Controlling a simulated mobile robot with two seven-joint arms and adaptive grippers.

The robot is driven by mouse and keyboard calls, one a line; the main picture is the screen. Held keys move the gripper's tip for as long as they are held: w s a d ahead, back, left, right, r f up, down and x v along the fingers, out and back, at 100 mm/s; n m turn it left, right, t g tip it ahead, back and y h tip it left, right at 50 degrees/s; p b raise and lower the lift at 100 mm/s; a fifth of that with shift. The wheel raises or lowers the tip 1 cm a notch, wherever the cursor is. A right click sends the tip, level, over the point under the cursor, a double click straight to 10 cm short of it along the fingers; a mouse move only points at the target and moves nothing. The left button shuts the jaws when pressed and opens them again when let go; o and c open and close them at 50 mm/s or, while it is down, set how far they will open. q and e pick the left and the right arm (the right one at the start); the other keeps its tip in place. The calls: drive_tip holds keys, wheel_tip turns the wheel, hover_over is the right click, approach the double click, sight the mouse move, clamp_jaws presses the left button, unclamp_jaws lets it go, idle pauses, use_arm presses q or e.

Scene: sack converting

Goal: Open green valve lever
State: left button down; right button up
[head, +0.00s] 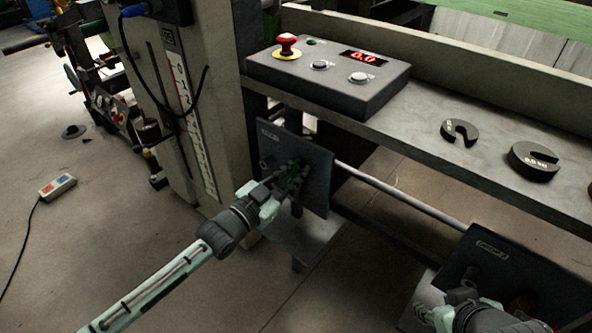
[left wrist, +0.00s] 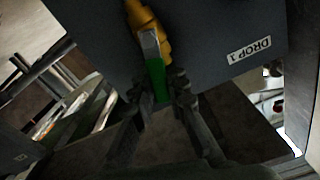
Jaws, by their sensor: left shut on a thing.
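The green valve lever (left wrist: 156,78) sits on a yellow valve body (left wrist: 147,24) in front of a dark panel (left wrist: 215,45) labelled DROP 1. In the left wrist view the lever lies between the two fingers of my left gripper (left wrist: 160,92), which is shut on it. In the head view my left gripper (head: 288,182) reaches the dark panel (head: 318,172) below the control box and mostly hides the lever. My right gripper (head: 452,304) is at the lower right, in front of a second dark panel (head: 540,277); its fingers are too unclear to tell their state.
A control box (head: 330,78) with a red button (head: 288,43) and a red display stands on a grey ledge (head: 425,105). Two slotted weights (head: 535,162) lie on the ledge. A metal pipe (head: 400,193) joins the panels. A small pendant (head: 57,187) lies on the floor.

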use_arm(q)
drive_tip(key=shift+f, duration=0.1)
drive_tip(key=c, duration=1.5)
unclamp_jaws()
drive_tip(key=v, duration=1.2)
